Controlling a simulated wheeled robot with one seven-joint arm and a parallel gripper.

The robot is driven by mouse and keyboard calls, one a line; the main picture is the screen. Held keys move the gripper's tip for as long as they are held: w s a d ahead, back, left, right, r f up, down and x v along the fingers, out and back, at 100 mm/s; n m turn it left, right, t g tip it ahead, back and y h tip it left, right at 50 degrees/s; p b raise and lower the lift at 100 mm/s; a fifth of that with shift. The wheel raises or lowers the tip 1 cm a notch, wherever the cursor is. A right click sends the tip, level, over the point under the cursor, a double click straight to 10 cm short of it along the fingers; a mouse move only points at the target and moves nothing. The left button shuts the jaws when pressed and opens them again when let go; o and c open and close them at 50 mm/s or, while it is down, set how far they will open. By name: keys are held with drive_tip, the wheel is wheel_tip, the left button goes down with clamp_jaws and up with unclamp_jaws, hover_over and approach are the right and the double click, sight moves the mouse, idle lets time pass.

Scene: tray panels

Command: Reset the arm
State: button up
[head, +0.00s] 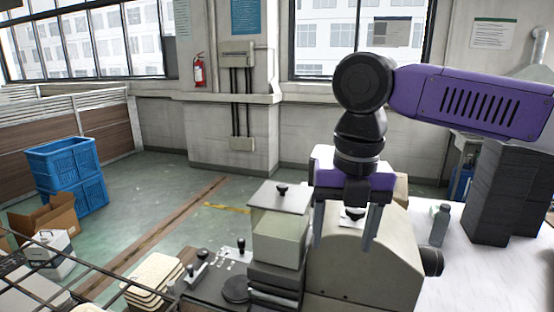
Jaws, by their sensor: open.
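My gripper (344,228) hangs at the end of my purple and black arm, right of centre in the head view. Its two grey fingers point down and stand wide apart. Nothing shows held between them. Behind and below it is a beige machine housing (372,270) with a rounded top. Whether the fingertips touch the housing cannot be told from this view. Just left of the gripper is a pale green box (279,240) with a grey lid (281,197) and a black knob.
A white table (455,270) at right holds a grey bottle (440,224) and dark stacked trays (490,195). Pale panels (155,280) are stacked at lower left beside a black control surface. Blue crates (66,175) stand on the floor, which is mostly open behind.

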drive_tip(key=w+a+m+t+y, duration=0.2)
drive_tip(key=a+m+y, duration=0.15)
drive_tip(key=a, duration=0.45)
drive_tip(key=w+a+m+t+y, duration=0.2)
drive_tip(key=a+y, duration=0.2)
drive_tip(key=a, duration=0.5)
drive_tip(key=s+a+r+m+t+y+b, duration=0.2)
drive_tip(key=a+r+m+t+y, duration=0.35)
drive_tip(key=m+y, duration=0.25)
drive_tip(key=s+d+f+m+t+h+b, duration=0.1)
drive_tip(key=s+d+f+m+t+h, duration=0.3)
drive_tip(key=d+m, duration=0.35)
drive_tip(key=s+d+f+m+t+h, duration=0.35)
drive_tip(key=d+f+m+h, duration=0.2)
drive_tip(key=d+m, duration=0.2)
drive_tip(key=s+d+f+m+t+h+b, duration=0.1)
drive_tip(key=s+d+f+m+t+h, duration=0.3)
drive_tip(key=d+m, duration=0.35)
drive_tip(key=s+d+f+g+h+b, duration=0.1)
drive_tip(key=s+d+f+g, duration=0.2)
drive_tip(key=s+f, duration=0.8)
drive_tip(key=s+d+f+n+g+h+b, duration=0.1)
drive_tip(key=s+d+f+g, duration=0.3)
drive_tip(key=s+f, duration=0.8)
drive_tip(key=s+d+b, duration=0.1)
drive_tip(key=s+d, duration=0.1)
drive_tip(key=s, duration=0.5)
drive_tip(key=shift+d+f, duration=0.15)
drive_tip(key=shift+f, duration=0.05)
